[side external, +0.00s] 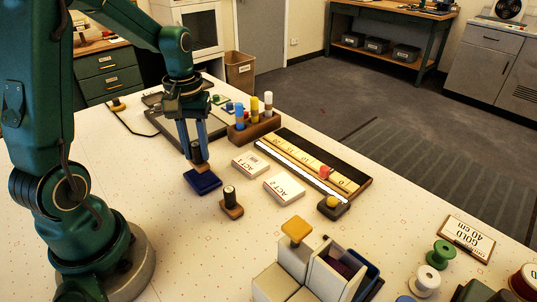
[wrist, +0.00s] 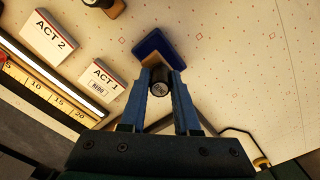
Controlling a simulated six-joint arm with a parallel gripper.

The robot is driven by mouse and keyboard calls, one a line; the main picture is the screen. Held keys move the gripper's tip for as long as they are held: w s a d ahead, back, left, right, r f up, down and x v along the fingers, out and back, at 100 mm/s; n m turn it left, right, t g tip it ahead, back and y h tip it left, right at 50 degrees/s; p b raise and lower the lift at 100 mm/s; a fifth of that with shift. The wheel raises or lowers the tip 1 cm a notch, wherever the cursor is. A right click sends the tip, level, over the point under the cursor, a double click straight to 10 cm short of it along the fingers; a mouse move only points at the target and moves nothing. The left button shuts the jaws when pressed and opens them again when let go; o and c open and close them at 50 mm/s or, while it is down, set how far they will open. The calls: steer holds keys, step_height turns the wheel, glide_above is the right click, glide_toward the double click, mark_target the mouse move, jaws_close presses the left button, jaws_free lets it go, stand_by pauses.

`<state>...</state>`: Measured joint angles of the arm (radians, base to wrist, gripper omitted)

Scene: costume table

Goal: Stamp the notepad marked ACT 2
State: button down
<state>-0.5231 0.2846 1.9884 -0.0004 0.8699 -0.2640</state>
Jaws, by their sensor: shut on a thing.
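My gripper (side external: 197,148) is shut on a stamp with a dark round handle (side external: 197,157). The stamp is upright, at or just above the dark blue ink pad (side external: 203,182); I cannot tell whether they touch. In the wrist view my gripper (wrist: 160,82) grips the handle, and the blue pad (wrist: 152,40) shows beyond the stamp's wooden base. The ACT 2 notepad (side external: 284,187) lies flat, right of the pad; its visible face in the wrist view (wrist: 46,38) bears no stamp mark. The ACT 1 notepad (side external: 250,164) lies beside it and bears a small printed mark (wrist: 97,87).
A second stamp (side external: 231,203) stands in front of the notepads. A ruler tray (side external: 312,165) lies behind them, with a yellow-topped dark object (side external: 333,207) at its near end. A wooden holder with bottles (side external: 250,128) stands behind. Boxes (side external: 310,270) stand at the front.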

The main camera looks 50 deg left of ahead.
steer(key=shift+r, duration=2.25)
steer(key=shift+s, duration=0.1)
steer(key=w+r+m, duration=0.2)
steer(key=w, duration=0.2)
steer(key=m, duration=0.7)
glide_above(288, 183)
steer(key=shift+f, duration=4)
steer(key=shift+f, duration=0.65)
